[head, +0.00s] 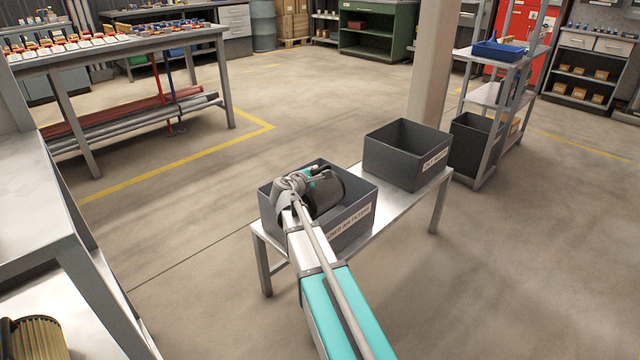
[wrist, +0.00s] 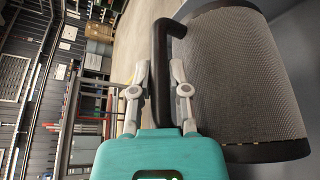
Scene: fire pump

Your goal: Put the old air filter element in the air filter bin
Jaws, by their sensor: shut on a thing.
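The old air filter element is a dirty grey mesh cylinder with dark end caps; it fills the right of the wrist view (wrist: 240,75) and shows partly in the head view (head: 327,190). My gripper (wrist: 159,72) is shut on its black handle. The air filter bin (head: 346,228) is a dark grey open box with a white label, on a low metal bench. In the head view the element is over or within the bin's opening, lying on its side. My arm hides part of the bin, and I cannot tell whether the element touches its floor.
A second dark grey labelled box (head: 405,158) stands farther right on the same bench (head: 385,207). A pillar (head: 435,65) and a shelf rack (head: 490,95) are behind it. A tan pleated filter (head: 38,338) is at the lower left. Floor around the bench is clear.

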